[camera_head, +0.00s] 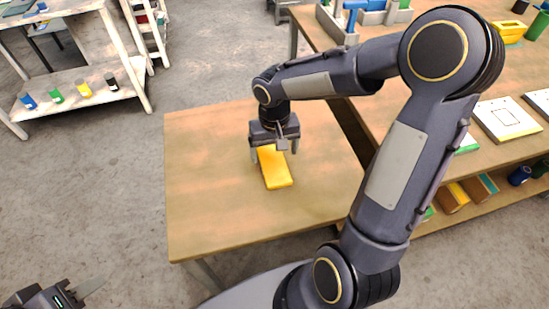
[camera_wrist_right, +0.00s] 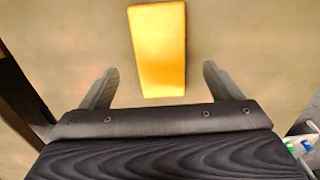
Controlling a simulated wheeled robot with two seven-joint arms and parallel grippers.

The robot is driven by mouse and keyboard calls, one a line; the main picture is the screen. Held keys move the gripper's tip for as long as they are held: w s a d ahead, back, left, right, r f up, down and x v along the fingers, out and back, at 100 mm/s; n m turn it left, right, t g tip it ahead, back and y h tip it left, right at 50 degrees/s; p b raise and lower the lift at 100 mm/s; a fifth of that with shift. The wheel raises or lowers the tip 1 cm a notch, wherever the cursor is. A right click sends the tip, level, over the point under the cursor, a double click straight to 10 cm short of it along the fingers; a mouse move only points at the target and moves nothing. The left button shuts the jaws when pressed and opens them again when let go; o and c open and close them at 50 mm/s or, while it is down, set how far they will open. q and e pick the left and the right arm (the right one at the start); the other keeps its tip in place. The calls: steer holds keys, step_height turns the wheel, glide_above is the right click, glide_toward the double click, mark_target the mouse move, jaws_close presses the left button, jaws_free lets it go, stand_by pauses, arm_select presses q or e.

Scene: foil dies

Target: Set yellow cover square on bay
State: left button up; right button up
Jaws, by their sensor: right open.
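The yellow cover (camera_head: 275,170) is a flat rectangular block lying on the small wooden table (camera_head: 210,200) in the head view. My right gripper (camera_head: 274,153) is above its far end, fingers pointing down. In the right wrist view, the yellow cover (camera_wrist_right: 158,50) lies ahead of the open fingers (camera_wrist_right: 160,85), centred between them, with a gap on each side. My left gripper (camera_head: 70,298) is at the bottom left corner of the head view, cut off by the frame, away from the table. I cannot tell which item is the bay.
A longer wooden bench (camera_head: 460,75) at the right carries a white plate with a dark square outline (camera_head: 506,119), a yellow container (camera_head: 509,32) and a green cup (camera_head: 536,20). A shelf at the left (camera_head: 110,70) holds several small coloured jars. The small table is otherwise clear.

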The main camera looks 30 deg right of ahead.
step_height(320, 180, up, 7)
steer(key=s+a+r+t+y, duration=0.1)
steer(key=s+t, duration=0.1)
steer(key=s, duration=0.6)
steer(key=s+a+r+n+t+y, duration=0.1)
steer(key=s+a+r+t+y, duration=0.1)
steer(key=s, duration=0.6)
steer(key=shift+a+r+t+y, duration=0.15)
steer(key=shift+r+t+y, duration=0.15)
steer(key=shift+t, duration=0.4)
steer(key=shift+o, duration=0.4)
steer(key=shift+s+a+f, duration=0.15)
steer(key=shift+s, duration=0.15)
steer(key=g+h+p, duration=0.3)
steer(key=g+h, duration=0.1)
glide_toward(274, 164)
steer(key=shift+w+f+m, duration=0.35)
steer(key=shift+f+m, duration=0.15)
steer(key=shift+f, duration=0.1)
step_height(274, 164, down, 7)
steer(key=shift+w, duration=0.15)
